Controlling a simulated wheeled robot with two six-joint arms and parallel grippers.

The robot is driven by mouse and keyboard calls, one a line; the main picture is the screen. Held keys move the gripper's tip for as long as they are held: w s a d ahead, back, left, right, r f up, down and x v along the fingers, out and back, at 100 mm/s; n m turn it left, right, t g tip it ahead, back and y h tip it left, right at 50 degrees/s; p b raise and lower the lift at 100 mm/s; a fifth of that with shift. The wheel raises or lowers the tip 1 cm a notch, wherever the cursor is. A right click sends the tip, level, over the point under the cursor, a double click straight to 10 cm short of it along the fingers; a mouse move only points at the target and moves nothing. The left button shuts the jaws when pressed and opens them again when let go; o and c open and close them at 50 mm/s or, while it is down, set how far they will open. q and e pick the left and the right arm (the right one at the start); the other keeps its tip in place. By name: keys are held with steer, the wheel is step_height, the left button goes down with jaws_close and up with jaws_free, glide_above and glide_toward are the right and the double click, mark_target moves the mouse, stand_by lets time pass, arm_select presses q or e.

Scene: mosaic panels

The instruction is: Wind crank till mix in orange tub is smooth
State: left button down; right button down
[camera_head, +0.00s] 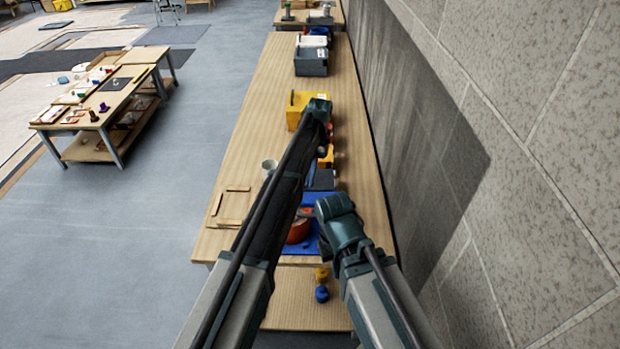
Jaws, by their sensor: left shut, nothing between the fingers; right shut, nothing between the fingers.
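The orange tub (298,232) stands on a blue mat (312,198) near the close end of the long wooden bench. My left arm covers much of it. I cannot make out the crank or the mix inside the tub. My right gripper (306,214) is shut and empty, above and beside the tub's far right side; I cannot tell whether it touches anything. My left gripper (325,130) is shut and empty, farther along the bench beside a yellow box (298,110). Its fingertips are hard to see.
Yellow and blue pieces (322,284) lie nearer me. Grey bins (311,62) stand far along the bench. A stone wall (530,150) closes the right; another table (105,115) stands left across open floor.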

arm_select(q)
steer(key=shift+r, duration=0.15)
steer(key=a+p+v, duration=0.1)
steer(key=p+v, duration=0.6)
steer(key=shift+d, duration=0.55)
